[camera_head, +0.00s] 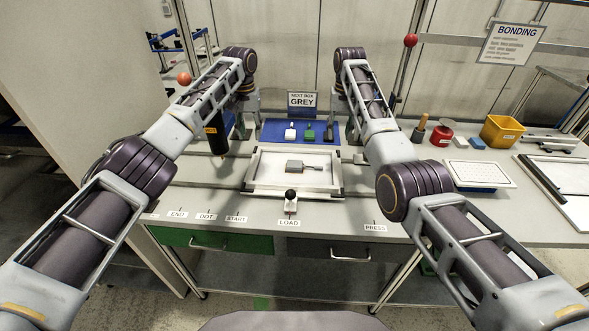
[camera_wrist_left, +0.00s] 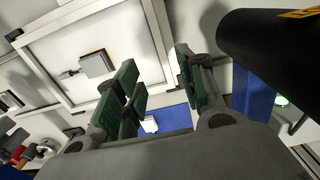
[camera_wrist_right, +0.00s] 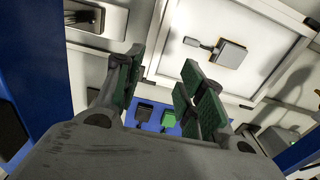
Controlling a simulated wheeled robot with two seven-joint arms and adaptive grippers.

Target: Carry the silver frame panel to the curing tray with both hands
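The silver frame panel (camera_head: 264,172) lies flat at the middle of the bench, with dark corners and a white face. It also shows in the left wrist view (camera_wrist_left: 120,45) and right wrist view (camera_wrist_right: 190,22). My left gripper (camera_head: 251,112) is open and empty by its far left corner; its pads show apart in the left wrist view (camera_wrist_left: 158,75). My right gripper (camera_head: 351,128) is open and empty by the far right corner, and in the right wrist view (camera_wrist_right: 162,72). Neither visibly touches the frame. I cannot tell for certain which object is the curing tray.
A grey block with a handle (camera_head: 294,165) lies on the panel. A black cylinder (camera_head: 216,135) stands left, close to my left gripper. A blue mat (camera_head: 270,130) holds small tools behind. A white perforated plate (camera_head: 480,173) and a silver-edged white tray (camera_head: 556,193) lie right.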

